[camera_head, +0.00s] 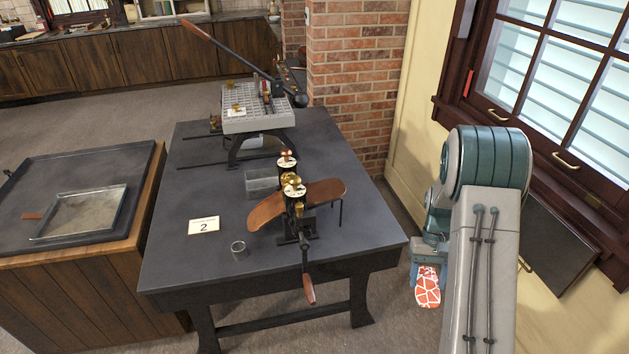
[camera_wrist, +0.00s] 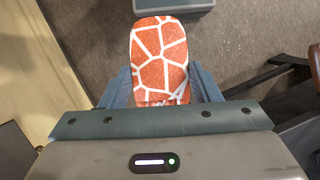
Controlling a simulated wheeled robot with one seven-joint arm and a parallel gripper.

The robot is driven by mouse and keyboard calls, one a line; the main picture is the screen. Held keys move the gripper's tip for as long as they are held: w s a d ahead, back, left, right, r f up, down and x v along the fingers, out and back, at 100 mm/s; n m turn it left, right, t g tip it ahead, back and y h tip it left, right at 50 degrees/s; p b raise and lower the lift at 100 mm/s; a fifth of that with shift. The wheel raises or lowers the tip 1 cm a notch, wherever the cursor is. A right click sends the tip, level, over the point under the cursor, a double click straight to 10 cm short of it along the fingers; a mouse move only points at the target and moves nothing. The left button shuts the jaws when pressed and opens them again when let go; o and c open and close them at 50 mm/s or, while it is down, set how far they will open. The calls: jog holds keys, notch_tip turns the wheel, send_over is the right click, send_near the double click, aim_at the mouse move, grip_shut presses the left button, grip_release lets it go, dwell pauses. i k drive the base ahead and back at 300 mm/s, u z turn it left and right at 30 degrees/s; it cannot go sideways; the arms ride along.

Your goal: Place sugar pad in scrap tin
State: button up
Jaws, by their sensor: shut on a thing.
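My gripper (camera_head: 428,275) is at the right, beyond the table's right side and over the floor. It is shut on an orange pad with white lines (camera_head: 428,290), which I take to be the sugar pad. In the wrist view the pad (camera_wrist: 160,55) sticks out from between the blue-grey fingers (camera_wrist: 160,92), rounded end away from the palm. A rectangular grey metal box (camera_head: 262,183) stands behind the roller. I cannot tell which of these is the scrap tin.
The dark table (camera_head: 195,262) carries a hand-cranked roller (camera_head: 296,200) with a copper tray, a number 2 card (camera_head: 203,225) and a long-levered press (camera_head: 255,115). A side counter with a shallow tray (camera_head: 80,212) is at left. The wall and window are at right.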

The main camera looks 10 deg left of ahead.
aim_at(268, 182)
jog(key=z, duration=2.95)
jog(key=k, duration=1.9)
jog(key=u, duration=2)
jog(key=i, duration=1)
jog(key=z, duration=0.05)
